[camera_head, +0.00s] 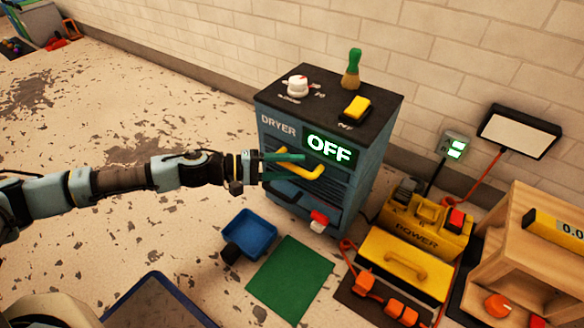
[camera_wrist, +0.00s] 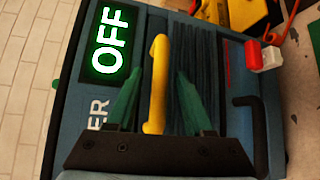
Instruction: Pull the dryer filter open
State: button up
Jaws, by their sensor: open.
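The dryer (camera_head: 345,193) is a blue cabinet with a black top and a lit "OFF" display (camera_head: 329,149). A yellow handle (camera_head: 302,171) sits on its upper front, over dark slats, and I take it to be the filter's handle. My gripper (camera_head: 303,166) is at the dryer's front with its green fingers reaching to the handle. In the wrist view the yellow handle (camera_wrist: 157,80) stands between the two open fingers (camera_wrist: 156,88), with a gap showing on each side. I cannot tell whether the filter is slightly out.
A blue scoop or tray (camera_head: 250,232) and a green mat (camera_head: 291,280) lie on the floor before the dryer. A yellow power box (camera_head: 408,262) and a wooden shelf (camera_head: 520,245) stand at the right. A brush (camera_head: 351,70) stands on the dryer. Floor at left is open.

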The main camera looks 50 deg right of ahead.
jog(key=shift+s, duration=0.1)
grip_shut()
dwell(0.4)
dwell(1.0)
